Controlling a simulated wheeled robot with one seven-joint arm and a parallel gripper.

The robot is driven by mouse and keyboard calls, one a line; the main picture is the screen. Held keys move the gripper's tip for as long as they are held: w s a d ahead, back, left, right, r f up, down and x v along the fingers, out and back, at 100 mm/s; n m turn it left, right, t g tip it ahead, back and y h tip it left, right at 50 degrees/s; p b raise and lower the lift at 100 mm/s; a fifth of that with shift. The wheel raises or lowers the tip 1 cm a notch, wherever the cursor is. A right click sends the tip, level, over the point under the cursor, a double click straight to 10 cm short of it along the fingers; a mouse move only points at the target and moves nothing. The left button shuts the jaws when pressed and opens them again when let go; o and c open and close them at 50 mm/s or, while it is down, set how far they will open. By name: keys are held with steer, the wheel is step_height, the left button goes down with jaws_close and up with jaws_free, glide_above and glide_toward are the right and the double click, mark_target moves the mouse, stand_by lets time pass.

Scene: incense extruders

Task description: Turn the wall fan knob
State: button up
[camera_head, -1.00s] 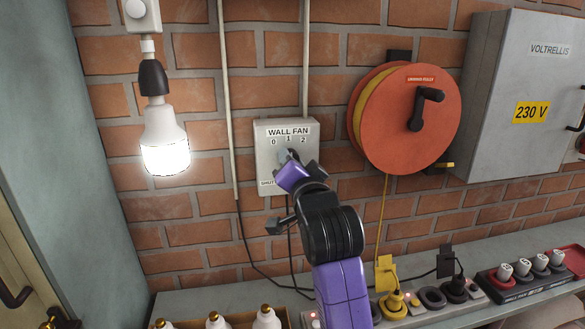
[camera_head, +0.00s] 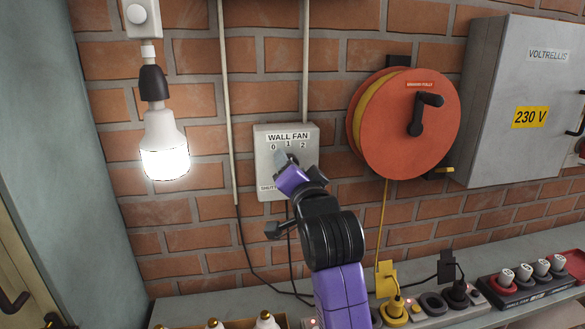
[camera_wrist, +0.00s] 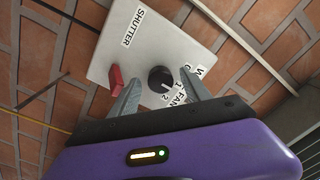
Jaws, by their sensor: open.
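The wall fan box (camera_head: 266,141) is a light grey plate on the brick wall, labelled WALL FAN with marks 0, 1 and 2. My gripper (camera_head: 288,156) is in front of it and hides its middle. In the wrist view the round black fan knob (camera_wrist: 160,79) shows between the two grey fingers of my gripper (camera_wrist: 160,73). The fingers are apart, one on each side of the knob; contact with it cannot be told. A pale pointer line shows on the knob, but its exact setting is unclear.
A red shutter switch (camera_wrist: 116,77) sits close beside one finger. An orange cable reel (camera_head: 400,130) hangs right of the box, and a lit bulb (camera_head: 163,145) hangs left. A grey cabinet (camera_head: 500,90) is far right. Below, a shelf holds plugs and bulbs.

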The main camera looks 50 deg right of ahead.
steer(key=b+v, duration=0.1)
steer(key=v, duration=0.7)
steer(key=shift+w, duration=0.1)
stand_by(0.4)
step_height(320, 180, up, 4)
steer(key=a+n+t, duration=0.2)
steer(key=n, duration=0.1)
steer(key=s+a+f+n+t+y, duration=0.4)
steer(key=s+a+f+n+y, duration=0.3)
steer(key=a+f+n, duration=0.5)
steer(key=s+a+f+g+y, duration=0.1)
steer(key=s+a+f+g, duration=0.2)
steer(key=s+f, duration=0.7)
steer(key=s+a+f+g+y, duration=0.2)
steer(key=s+f, duration=0.8)
steer(key=s, duration=0.6)
steer(key=shift+a+n+g, duration=0.3)
steer(key=shift+a+g, duration=0.25)
steer(key=shift+g, duration=0.15)
